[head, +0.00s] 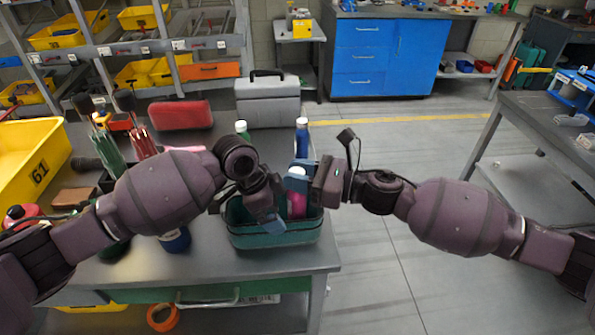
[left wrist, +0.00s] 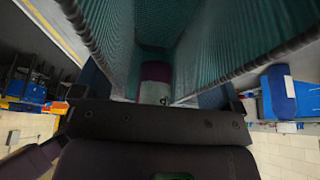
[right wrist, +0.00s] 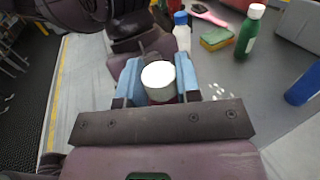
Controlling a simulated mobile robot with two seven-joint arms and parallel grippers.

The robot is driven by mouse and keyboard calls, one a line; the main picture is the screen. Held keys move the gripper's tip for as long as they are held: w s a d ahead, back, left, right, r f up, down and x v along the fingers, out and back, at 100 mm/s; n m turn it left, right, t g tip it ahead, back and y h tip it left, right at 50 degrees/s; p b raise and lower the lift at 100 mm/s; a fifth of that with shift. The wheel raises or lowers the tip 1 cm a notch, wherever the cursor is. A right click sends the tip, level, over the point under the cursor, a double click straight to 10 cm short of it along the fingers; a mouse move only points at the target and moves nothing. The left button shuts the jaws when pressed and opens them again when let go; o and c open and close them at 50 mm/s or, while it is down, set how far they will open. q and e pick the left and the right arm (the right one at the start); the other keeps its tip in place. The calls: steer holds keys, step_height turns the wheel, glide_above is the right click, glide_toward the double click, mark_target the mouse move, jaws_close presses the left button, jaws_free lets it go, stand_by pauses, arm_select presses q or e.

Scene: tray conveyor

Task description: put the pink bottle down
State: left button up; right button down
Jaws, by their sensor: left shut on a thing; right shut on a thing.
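The pink bottle (head: 297,207) with a white cap stands roughly upright in the teal basket (head: 275,241), its foot hidden by the basket wall. My right gripper (head: 300,180) is shut on it near the top; the white cap of the pink bottle (right wrist: 158,76) shows between the fingers in the right wrist view. My left gripper (head: 267,211) points down at the basket, left of the bottle. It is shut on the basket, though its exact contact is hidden. The left wrist view shows teal basket walls (left wrist: 225,35) around the bottle (left wrist: 155,72).
The basket stands on the grey table near its right edge. A green bottle (head: 242,130) and a blue bottle (head: 302,138) stand behind it. A grey toolbox (head: 268,100) is at the back, a red case (head: 180,114) left of it. A yellow bin (head: 30,150) is far left.

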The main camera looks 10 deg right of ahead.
steer(key=shift+f, duration=0.25)
steer(key=c, duration=0.8)
jaws_free()
steer(key=shift+s+f, duration=0.1)
steer(key=shift+a, duration=0.1)
arm_select(q)
steer(key=shift+d, duration=0.1)
arm_select(e)
steer(key=shift+s, duration=0.15)
steer(key=shift+a+r, duration=0.1)
steer(key=shift+r, duration=0.55)
steer(key=shift+d, duration=0.35)
steer(key=v, duration=1.1)
steer(key=shift+d, duration=0.35)
steer(key=shift+r, duration=0.1)
